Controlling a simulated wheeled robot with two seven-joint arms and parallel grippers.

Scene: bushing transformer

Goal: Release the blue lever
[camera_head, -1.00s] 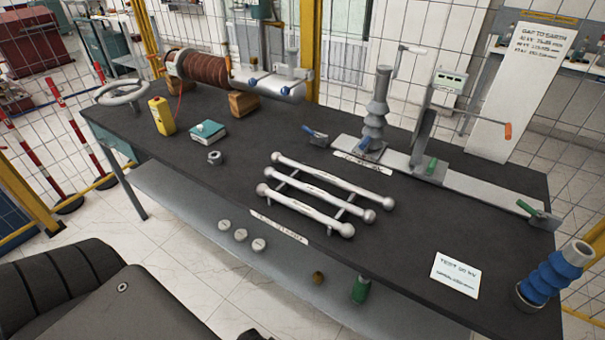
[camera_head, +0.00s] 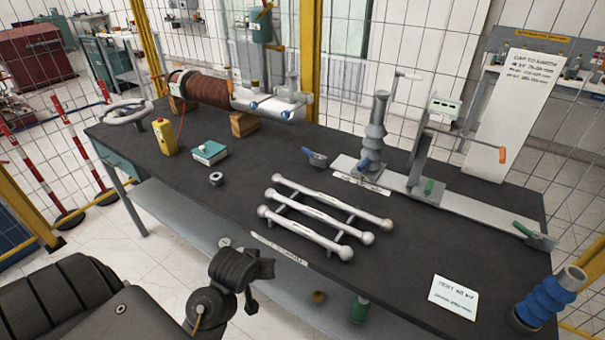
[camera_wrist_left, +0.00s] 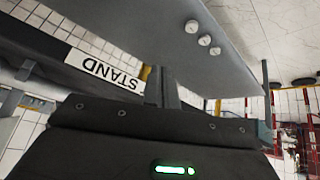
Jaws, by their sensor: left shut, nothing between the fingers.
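One blue lever (camera_head: 309,152) is on a small grey clamp lying at the left end of the long metal stand. Another blue lever (camera_head: 363,164) is at the foot of the ribbed grey insulator (camera_head: 377,125). I cannot tell which one the task means. My left arm rises at the table's front edge in the head view, well apart from both levers; its fingertips cannot be made out there. In the left wrist view my left gripper (camera_wrist_left: 161,80) is shut and empty, close to a "STAND" label (camera_wrist_left: 103,69). My right gripper is not in view.
Three pale rods (camera_head: 319,210) lie on a rack mid-table. A blue ribbed bushing (camera_head: 545,300) and white card (camera_head: 454,296) are at the right. A yellow device (camera_head: 165,137), teal box (camera_head: 210,152) and nut (camera_head: 216,179) are at the left. A lower shelf (camera_head: 185,213) runs below.

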